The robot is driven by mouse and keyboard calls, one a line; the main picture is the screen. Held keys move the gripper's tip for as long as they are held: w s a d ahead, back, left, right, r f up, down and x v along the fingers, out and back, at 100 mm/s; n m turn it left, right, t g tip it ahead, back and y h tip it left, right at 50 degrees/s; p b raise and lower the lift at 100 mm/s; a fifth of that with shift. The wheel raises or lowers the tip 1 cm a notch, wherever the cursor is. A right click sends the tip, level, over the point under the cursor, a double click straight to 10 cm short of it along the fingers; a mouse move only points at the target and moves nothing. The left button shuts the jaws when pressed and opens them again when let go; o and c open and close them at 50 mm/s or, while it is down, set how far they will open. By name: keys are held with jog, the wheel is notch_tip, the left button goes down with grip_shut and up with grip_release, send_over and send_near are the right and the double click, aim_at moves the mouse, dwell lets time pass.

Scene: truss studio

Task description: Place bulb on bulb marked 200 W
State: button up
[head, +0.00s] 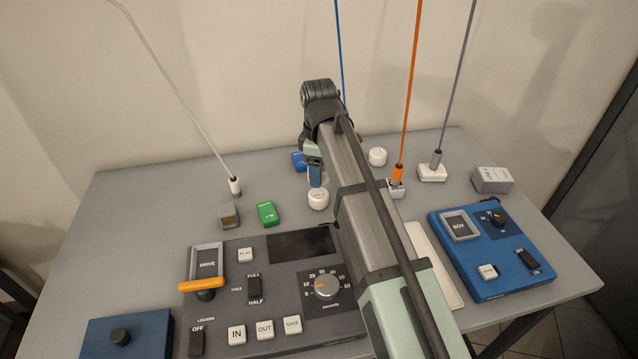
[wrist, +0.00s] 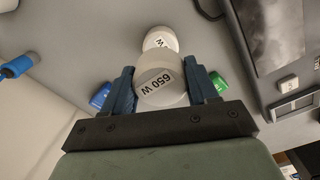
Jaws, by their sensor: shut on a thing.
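My gripper (wrist: 161,84) is shut on a white round bulb (wrist: 160,86) marked 650 W, with one blue finger on each side. A second white bulb (wrist: 160,38) shows just beyond it, partly covered by the held one; I cannot tell whether they touch. In the head view my gripper (head: 316,178) points down over a white bulb (head: 318,199) whose mark is too small to read. The held bulb is not clearly distinct there. Another white bulb (head: 377,156) stands behind and to the right, its mark unreadable.
A green block (head: 268,214), a grey block (head: 229,215) and a blue block (head: 299,162) stand nearby. The dark console (head: 225,296) lies in front and a blue box (head: 485,265) at right. Cables with white (head: 235,186) and orange (head: 397,175) plugs rise around.

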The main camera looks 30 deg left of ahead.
aim_at(319, 193)
jog(key=shift+f, duration=2.3)
jog(key=shift+f, duration=0.1)
jog(key=o, duration=1.1)
notch_tip(319, 193, up, 12)
jog(key=shift+s+r, duration=0.1)
jog(key=shift+r, duration=0.05)
